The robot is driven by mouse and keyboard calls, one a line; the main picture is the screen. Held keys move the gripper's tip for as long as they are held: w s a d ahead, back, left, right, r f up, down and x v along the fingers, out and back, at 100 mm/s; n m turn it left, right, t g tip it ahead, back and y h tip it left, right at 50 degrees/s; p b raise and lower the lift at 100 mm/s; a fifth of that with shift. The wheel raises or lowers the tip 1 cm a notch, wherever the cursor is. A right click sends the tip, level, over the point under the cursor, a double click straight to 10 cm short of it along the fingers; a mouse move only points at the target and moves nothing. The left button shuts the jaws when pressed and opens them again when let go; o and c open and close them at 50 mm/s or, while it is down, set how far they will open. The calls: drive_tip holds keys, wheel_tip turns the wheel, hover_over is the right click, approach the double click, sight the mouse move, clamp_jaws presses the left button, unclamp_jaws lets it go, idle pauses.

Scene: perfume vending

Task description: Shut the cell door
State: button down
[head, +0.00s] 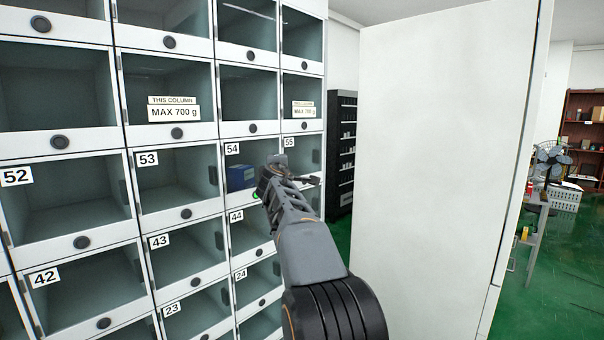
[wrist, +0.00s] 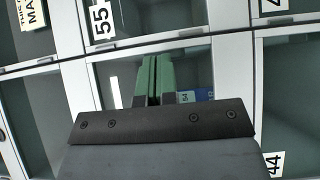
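The white cabinet (head: 104,143) has rows of numbered, glass-fronted cells. Cell 54 (head: 232,148) holds a blue box (head: 240,177), and a green spot (head: 256,195) shows at its lower edge. My gripper (head: 277,160) is in front of the right part of cell 54, beside cell 55. In the wrist view, its green fingers (wrist: 153,80) are together with nothing visible between them, and point at the cell front. Part of the blue box (wrist: 196,96) shows behind them. My arm hides the lower right of cell 54. I cannot tell whether its door is ajar or flush.
A large white panel (head: 435,150) stands to the right of my arm. A black shelf rack (head: 341,150) is behind, between the cabinet and the panel. A desk with a fan (head: 552,160) stands on the green floor at the far right.

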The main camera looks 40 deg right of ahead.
drive_tip(key=s+d, duration=0.2)
drive_tip(key=s, duration=1.1)
drive_tip(key=shift+s+d+r, duration=0.2)
drive_tip(key=shift+s+d, duration=0.05)
drive_tip(key=s+a+f+m+g+y, duration=0.1)
drive_tip(key=s+a+f+m+g, duration=0.1)
drive_tip(key=f+m+g, duration=0.3)
drive_tip(key=s+a+f+m+y+p, duration=0.1)
drive_tip(key=s+a+f+m, duration=0.1)
drive_tip(key=f, duration=0.6)
drive_tip(key=s+a+f+m+g+y, duration=0.1)
drive_tip(key=s+f+m+g, duration=0.25)
drive_tip(key=f, duration=0.25)
drive_tip(key=s+a+f+g+y+p, duration=0.1)
drive_tip(key=s+a+f+y, duration=0.2)
drive_tip(key=a, duration=0.8)
drive_tip(key=s+a+f+g+y+p, duration=0.1)
drive_tip(key=s+a+f+y, duration=0.3)
drive_tip(key=s+a+f, duration=0.4)
drive_tip(key=s+a+m+g, duration=0.1)
drive_tip(key=a, duration=0.3)
drive_tip(key=shift+s+f+p, duration=0.15)
drive_tip(key=shift+s+p, duration=0.15)
